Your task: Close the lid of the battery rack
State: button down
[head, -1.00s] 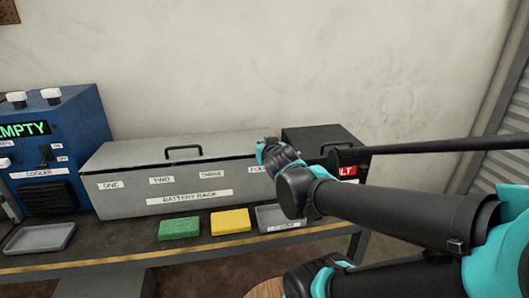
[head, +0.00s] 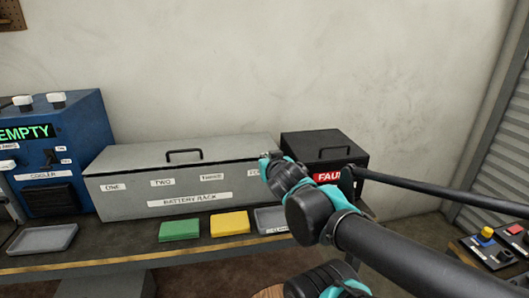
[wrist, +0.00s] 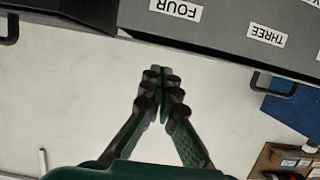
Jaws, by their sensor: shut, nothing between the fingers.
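The battery rack (head: 170,200) is a long grey box on the bench, with slot labels along its front. Its grey lid (head: 228,152), with a black handle (head: 184,155), lies down over the top, and I see no clear gap at its front edge. My gripper (head: 265,160) is at the right end of the rack, near the lid's front edge. In the wrist view my gripper (wrist: 161,72) is shut and empty, below the upside-down labels FOUR and THREE on the rack front (wrist: 225,22). Whether the fingertips touch the lid cannot be told.
A blue cooler (head: 88,150) reading EMPTY stands left of the rack, and a black FAULT box (head: 310,145) on the right. A green block (head: 180,231), a yellow block (head: 230,223) and grey trays (head: 42,239) lie along the bench front. A wall stands behind.

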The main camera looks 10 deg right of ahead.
jog(key=shift+s, duration=1.15)
notch_tip(320, 180, up, 13)
jog(key=m+g, duration=1.5)
jog(key=m, duration=0.3)
send_over(247, 157)
jog(key=w, duration=0.1)
jog(key=f, duration=1.4)
jog(key=shift+s, duration=0.25)
jog(key=shift+s+f, duration=0.1)
jog(key=shift+f, duration=0.7)
jog(key=shift+s+f+t, duration=0.25)
jog(key=shift+f+t, duration=0.05)
jog(key=shift+f, duration=0.1)
jog(key=shift+w, duration=0.1)
